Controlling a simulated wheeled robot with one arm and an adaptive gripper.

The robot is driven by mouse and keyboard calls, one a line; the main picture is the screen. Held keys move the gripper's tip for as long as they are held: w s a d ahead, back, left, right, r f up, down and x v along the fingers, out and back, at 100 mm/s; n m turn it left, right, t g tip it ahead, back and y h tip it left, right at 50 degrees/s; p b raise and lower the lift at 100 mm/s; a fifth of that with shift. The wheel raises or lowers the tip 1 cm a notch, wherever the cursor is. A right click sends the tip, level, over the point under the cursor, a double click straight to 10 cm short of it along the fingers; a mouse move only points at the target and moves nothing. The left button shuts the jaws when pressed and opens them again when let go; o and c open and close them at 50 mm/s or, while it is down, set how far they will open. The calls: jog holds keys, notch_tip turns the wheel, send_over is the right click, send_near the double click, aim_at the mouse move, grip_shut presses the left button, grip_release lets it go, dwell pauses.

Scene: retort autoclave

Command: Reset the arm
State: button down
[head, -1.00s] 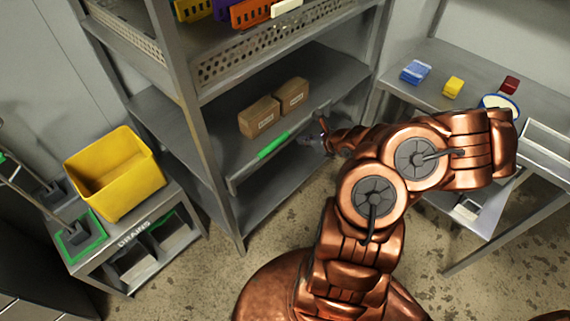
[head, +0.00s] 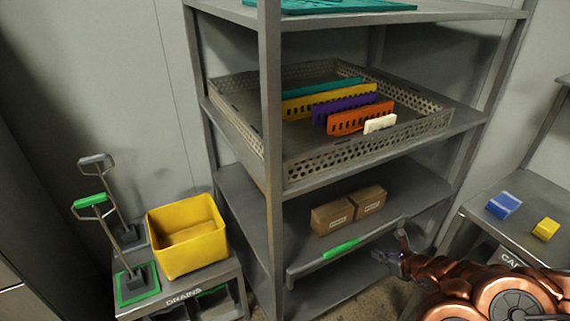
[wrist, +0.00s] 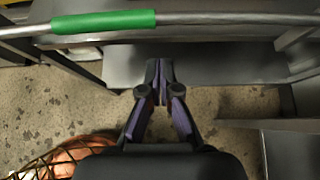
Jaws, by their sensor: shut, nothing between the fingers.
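My gripper (head: 387,260) is shut and empty. In the head view it is at the lower right, close to the right end of a grey bar with a green grip (head: 340,249). My copper arm reaches in from the lower right corner. In the wrist view my gripper's fingertips (wrist: 160,68) are together, with the green-gripped bar (wrist: 104,21) crossing the top of the picture beyond them. They appear apart from the bar. Bare floor and shelf metal show around the fingers.
A shelf rack holds a perforated tray (head: 290,170) with coloured slotted strips, and two cardboard boxes (head: 333,215) below. A yellow bin (head: 187,236) stands on the drains cart at left. A side table (head: 475,212) at right carries a blue pack (head: 503,205) and yellow block (head: 546,229).

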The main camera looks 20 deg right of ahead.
jog(key=w+a+r+n+g+y+p, duration=0.1)
jog(key=w+a+r+n+y, duration=0.2)
jog(key=a+r+n, duration=0.5)
jog(key=w+a+r+n+y, duration=0.3)
jog(key=a+r+n, duration=0.2)
jog(key=a+r, duration=0.55)
jog(key=s+a+r+n+g+y, duration=0.1)
jog(key=s+a+r+n+g, duration=0.15)
jog(key=a, duration=0.25)
jog(key=s+a+r+n+g, duration=0.1)
jog(key=s+a+n, duration=0.1)
jog(key=a+n, duration=0.2)
jog(key=s+a+r+n+g+h+p, duration=0.1)
jog(key=s+a+r+n+g, duration=0.15)
jog(key=s+a+n, duration=0.35)
jog(key=s+a+r+n+g+h+p, duration=0.1)
jog(key=s+n+g, duration=0.25)
jog(key=s, duration=0.55)
jog(key=s+d+r+n+g+h, duration=0.1)
jog(key=s+d+n+h, duration=0.1)
jog(key=s, duration=0.4)
jog(key=s+d+r+n+g+h, duration=0.1)
jog(key=s+d+r+n+h, duration=0.1)
jog(key=s+d+h, duration=0.3)
jog(key=shift+s+d+r+p, duration=0.4)
jog(key=shift+s+d, duration=0.3)
jog(key=shift+s, duration=0.4)
jog(key=shift+f, duration=0.1)
